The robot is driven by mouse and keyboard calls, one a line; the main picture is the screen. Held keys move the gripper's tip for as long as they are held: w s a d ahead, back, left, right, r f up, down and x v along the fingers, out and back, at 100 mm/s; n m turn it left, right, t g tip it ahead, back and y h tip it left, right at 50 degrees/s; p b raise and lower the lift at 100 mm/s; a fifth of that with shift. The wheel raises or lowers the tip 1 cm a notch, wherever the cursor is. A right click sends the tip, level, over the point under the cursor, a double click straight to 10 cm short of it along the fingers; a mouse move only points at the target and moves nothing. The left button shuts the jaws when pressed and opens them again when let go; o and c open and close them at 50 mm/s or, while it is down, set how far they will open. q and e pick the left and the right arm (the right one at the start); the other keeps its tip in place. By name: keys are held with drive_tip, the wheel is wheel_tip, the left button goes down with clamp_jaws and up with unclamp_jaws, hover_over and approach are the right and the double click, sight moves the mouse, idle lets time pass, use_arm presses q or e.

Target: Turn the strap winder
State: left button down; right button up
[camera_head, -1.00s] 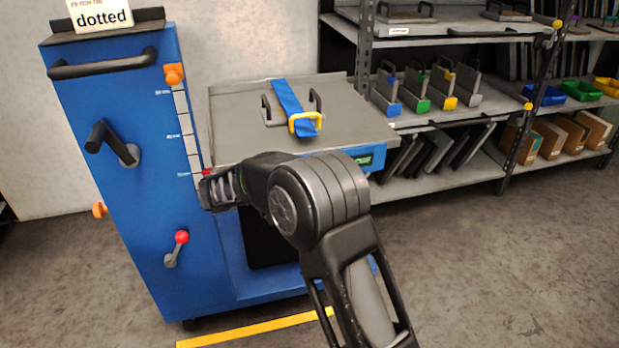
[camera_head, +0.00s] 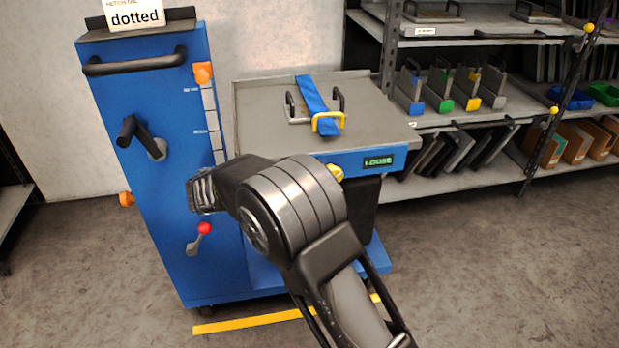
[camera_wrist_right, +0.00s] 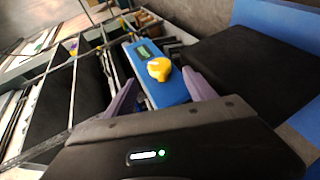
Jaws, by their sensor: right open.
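A yellow knob, which I take to be the strap winder (camera_head: 336,172), sits on the blue front edge of the grey-topped bench, partly behind my right arm. The knob also shows in the right wrist view (camera_wrist_right: 159,69), ahead of my right gripper (camera_wrist_right: 160,77), between the lines of its spread purple fingers. The gripper is open and empty, apart from the knob. My right arm hides its fingers in the head view. A green display (camera_head: 378,161) beside the knob seems to read "LOOSE". A blue strap (camera_head: 311,93) with a yellow buckle lies across a grey plate on the bench. My left gripper is out of view.
A blue cabinet (camera_head: 150,90) with a black crank (camera_head: 140,138), a red-tipped lever (camera_head: 200,236) and a "dotted" sign (camera_head: 136,16) stands left of the bench. Shelves (camera_head: 450,115) with dies and bins stand right. The floor on the right is clear.

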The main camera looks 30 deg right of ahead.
drive_tip(key=s+d+f+m+g+y+p, duration=0.1)
drive_tip(key=s+d+f+m+y+p, duration=0.15)
drive_tip(key=s+d+y, duration=0.35)
drive_tip(key=w+d+r+t+y, duration=0.1)
drive_tip(key=w+r+t+y, duration=0.2)
drive_tip(key=r+y, duration=0.3)
wheel_tip(320, 180, up, 3)
drive_tip(key=shift+w+f+m+t+y+p, duration=0.1)
drive_tip(key=shift+w+m+t+y+p, duration=0.2)
drive_tip(key=shift+t, duration=0.4)
drive_tip(key=shift+s+d, duration=0.1)
drive_tip(key=shift+d, duration=0.05)
drive_tip(key=b+x, duration=0.2)
drive_tip(key=x, duration=0.5)
drive_tip(key=shift+f, duration=0.4)
drive_tip(key=shift+c, duration=0.4)
